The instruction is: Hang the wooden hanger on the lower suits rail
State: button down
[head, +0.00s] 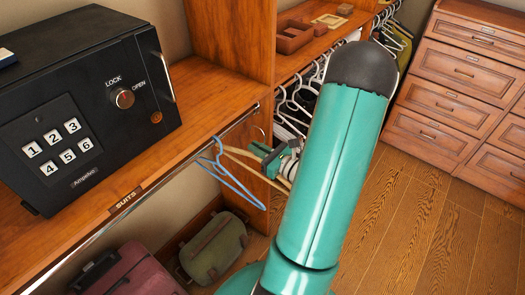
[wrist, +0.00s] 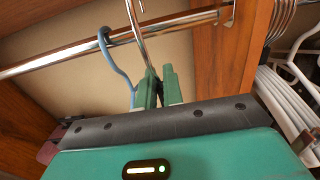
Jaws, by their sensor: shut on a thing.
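The wooden hanger (head: 240,153) is held by my gripper (head: 268,153) below the suits shelf, beside the blue hanger (head: 232,178). In the wrist view, my gripper (wrist: 158,88) is shut on the stem of its metal hook (wrist: 143,42). The hook rises across the suits rail (wrist: 60,60) and its top leaves the picture, so I cannot tell whether it rests on the rail. The rail also shows under the shelf edge in the head view (head: 90,240). The blue hanger (wrist: 112,60) hangs on the rail just left of the hook. My arm hides part of the wooden hanger.
A black safe (head: 85,100) stands on the shelf by the SUITS label (head: 126,199). A wooden upright (wrist: 225,50) closes the rail's right end. White hangers (head: 300,100) fill the neighbouring bay. A green bag (head: 213,248) and a maroon suitcase (head: 130,275) lie below. Floor at right is clear.

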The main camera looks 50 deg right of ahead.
jog(key=shift+w+a, duration=0.2)
jog(key=shift+w, duration=4.85)
jog(key=shift+f, duration=1.5)
jog(key=c, duration=1.5)
grip_release()
jog(key=shift+o, duration=0.2)
jog(key=s, duration=1.3)
jog(key=shift+s+d, duration=0.2)
jog(key=shift+s, duration=0.2)
